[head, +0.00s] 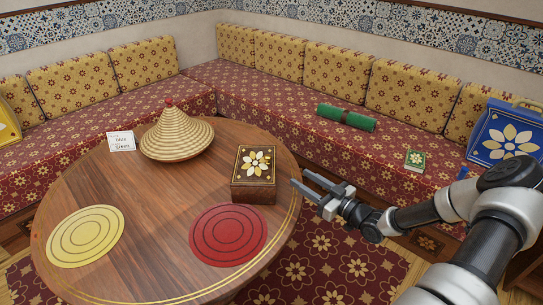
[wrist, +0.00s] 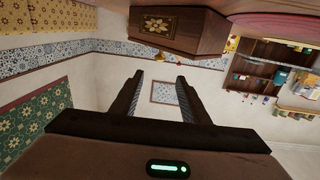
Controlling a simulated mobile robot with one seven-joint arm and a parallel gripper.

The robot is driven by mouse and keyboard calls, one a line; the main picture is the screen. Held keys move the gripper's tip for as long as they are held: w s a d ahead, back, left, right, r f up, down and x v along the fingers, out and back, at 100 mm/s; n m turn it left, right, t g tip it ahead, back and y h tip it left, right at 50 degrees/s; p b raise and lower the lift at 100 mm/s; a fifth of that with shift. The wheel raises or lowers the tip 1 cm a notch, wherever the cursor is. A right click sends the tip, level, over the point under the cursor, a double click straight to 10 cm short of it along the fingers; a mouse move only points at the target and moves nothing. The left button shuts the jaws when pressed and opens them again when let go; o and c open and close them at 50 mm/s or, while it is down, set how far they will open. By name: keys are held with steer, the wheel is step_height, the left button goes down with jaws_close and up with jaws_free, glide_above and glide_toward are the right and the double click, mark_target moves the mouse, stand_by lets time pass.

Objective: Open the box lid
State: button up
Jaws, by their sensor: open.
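The wooden box (head: 252,191) stands on the round table near its right edge. Its dark lid (head: 254,161) has a pale flower inlay and is shut. In the wrist view the box (wrist: 205,38) shows at the top, beyond the fingertips, with a small brass-coloured piece by its edge. My gripper (head: 299,177) is just right of the box in the head view, with its fingers pointing toward it. The fingers are apart and nothing is between them; the wrist view also shows the gripper (wrist: 160,76) open and empty, apart from the box.
The table (head: 150,272) also carries a woven cone (head: 178,137), a white card (head: 121,141), a yellow mat (head: 85,236) and a red mat (head: 228,234). The corner bench behind holds a green roll (head: 346,117), a small green box (head: 415,160) and a blue case (head: 503,136).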

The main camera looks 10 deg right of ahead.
mark_target(271, 158)
steer(key=b+x, duration=0.2)
steer(key=x, duration=1.5)
steer(key=shift+w+r, duration=0.1)
steer(key=shift+r, duration=0.05)
jaws_close()
